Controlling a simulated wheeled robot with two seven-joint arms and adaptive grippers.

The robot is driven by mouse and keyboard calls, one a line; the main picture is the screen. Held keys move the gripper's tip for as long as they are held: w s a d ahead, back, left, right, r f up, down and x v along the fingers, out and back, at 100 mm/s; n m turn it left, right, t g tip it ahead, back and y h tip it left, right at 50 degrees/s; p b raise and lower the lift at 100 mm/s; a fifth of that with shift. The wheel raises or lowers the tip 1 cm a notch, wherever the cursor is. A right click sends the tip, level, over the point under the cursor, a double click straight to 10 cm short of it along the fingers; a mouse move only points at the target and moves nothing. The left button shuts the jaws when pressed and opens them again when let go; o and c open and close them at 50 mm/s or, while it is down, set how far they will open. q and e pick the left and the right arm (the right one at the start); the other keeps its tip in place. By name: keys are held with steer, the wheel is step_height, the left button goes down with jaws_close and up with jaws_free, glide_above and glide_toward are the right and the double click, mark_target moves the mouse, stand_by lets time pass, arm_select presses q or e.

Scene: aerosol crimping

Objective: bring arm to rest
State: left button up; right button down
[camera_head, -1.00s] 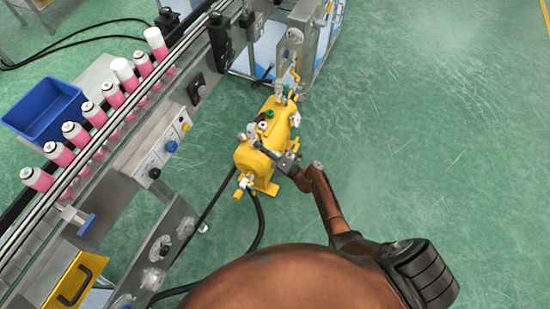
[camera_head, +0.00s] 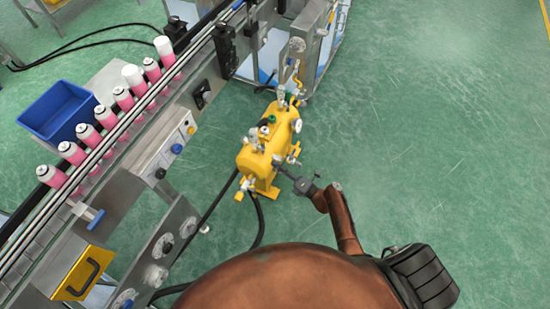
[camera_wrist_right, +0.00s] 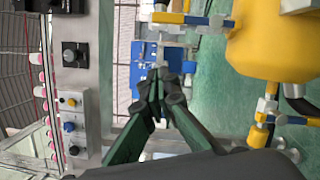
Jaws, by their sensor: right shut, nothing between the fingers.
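My right gripper (camera_head: 278,161) shows in the head view at the end of my brown arm, overlapping the right side of the yellow machine in the picture. Whether it touches the machine cannot be told. In the right wrist view its two dark green fingers (camera_wrist_right: 162,76) come together at the tips, shut with nothing between them. The yellow machine (camera_head: 258,164) stands on the green floor, with valves and fittings on it. Part of it shows at the upper right of the right wrist view (camera_wrist_right: 270,45). My left gripper is not in view.
A conveyor (camera_head: 120,135) runs along the left with several pink cans with white tops. A blue bin (camera_head: 58,112) sits beyond it. A control panel (camera_head: 168,150) faces the machine. Black hoses lie on the floor. The green floor (camera_head: 440,130) at right is clear.

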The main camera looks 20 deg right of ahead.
steer(key=s+f+n+g+h+p, duration=0.4)
steer(key=s+f+n+g, duration=0.9)
steer(key=s+f, duration=1.35)
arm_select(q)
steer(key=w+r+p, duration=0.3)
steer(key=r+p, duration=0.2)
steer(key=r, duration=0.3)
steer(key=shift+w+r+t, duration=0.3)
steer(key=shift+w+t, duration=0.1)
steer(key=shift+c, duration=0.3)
arm_select(e)
steer(key=s+d+f+n+g+h, duration=0.1)
steer(key=s+d+n, duration=0.2)
steer(key=s+n, duration=0.8)
steer(key=s+d+f+n+g+h, duration=0.1)
steer(key=s+d+f+n+h, duration=0.1)
steer(key=s+n, duration=0.9)
steer(key=s+d+f+n+g+h, duration=0.1)
steer(key=s+d+n, duration=0.3)
steer(key=s+n, duration=0.7)
steer(key=shift+s+d+f+h, duration=0.3)
steer(key=shift+s+f+h, duration=0.3)
steer(key=shift+s, duration=0.5)
